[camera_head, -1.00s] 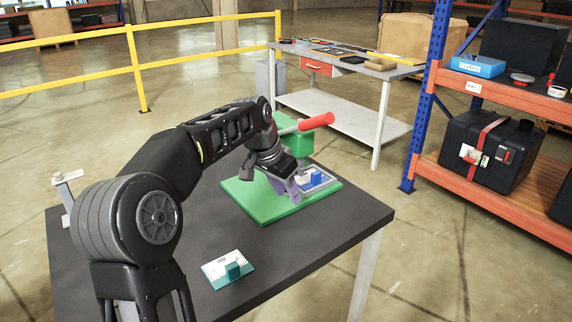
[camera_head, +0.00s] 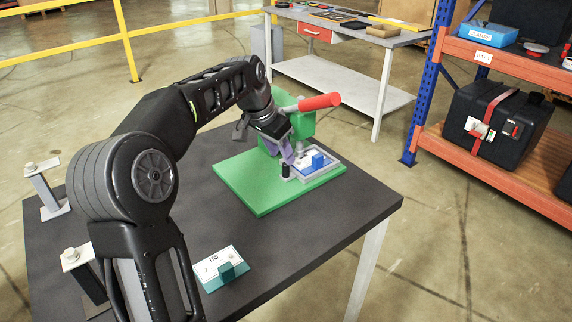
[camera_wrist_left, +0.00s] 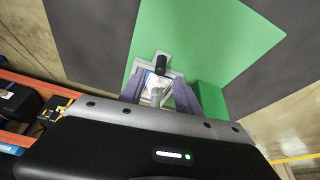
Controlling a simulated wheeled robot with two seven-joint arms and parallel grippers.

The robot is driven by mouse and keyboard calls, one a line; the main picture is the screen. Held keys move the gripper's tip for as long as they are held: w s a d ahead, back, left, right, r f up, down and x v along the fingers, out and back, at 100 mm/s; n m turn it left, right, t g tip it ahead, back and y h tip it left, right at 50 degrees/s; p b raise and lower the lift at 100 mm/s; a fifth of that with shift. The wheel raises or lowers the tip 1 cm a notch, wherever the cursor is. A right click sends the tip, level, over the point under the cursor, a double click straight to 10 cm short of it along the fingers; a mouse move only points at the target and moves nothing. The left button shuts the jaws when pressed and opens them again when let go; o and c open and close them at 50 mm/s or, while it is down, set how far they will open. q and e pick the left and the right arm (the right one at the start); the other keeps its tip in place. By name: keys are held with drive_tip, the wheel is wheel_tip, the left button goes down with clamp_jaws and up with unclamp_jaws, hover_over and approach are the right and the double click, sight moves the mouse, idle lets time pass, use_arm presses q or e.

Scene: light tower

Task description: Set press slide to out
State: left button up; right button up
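The press stands on a green base plate (camera_head: 258,200) on the dark table. It has a green body (camera_head: 300,126) and a lever with a red grip (camera_head: 319,102). A light grey slide (camera_head: 322,172) carrying a blue block (camera_head: 318,161) lies on the plate. A black upright knob (camera_head: 286,170) is at its near left end. My left gripper (camera_head: 283,156) is by the knob, its purple fingers pointing down. In the left wrist view the fingers are apart, and the knob (camera_wrist_left: 161,63) shows just beyond them. A grey cylinder (camera_wrist_left: 156,95) appears between them. My right gripper is out of view.
A white card in a teal holder (camera_head: 222,268) stands at the table's front. Grey stands (camera_head: 46,190) are at its left. Behind are a workbench (camera_head: 345,36) and an orange-and-blue rack (camera_head: 500,62). The table front of the plate is mostly clear.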

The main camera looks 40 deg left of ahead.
use_arm(q)
drive_tip(key=x, duration=0.5)
drive_tip(key=shift+w+f, duration=0.1)
drive_tip(key=shift+f, duration=0.3)
drive_tip(key=shift+c, duration=0.4)
clamp_jaws()
idle(0.6)
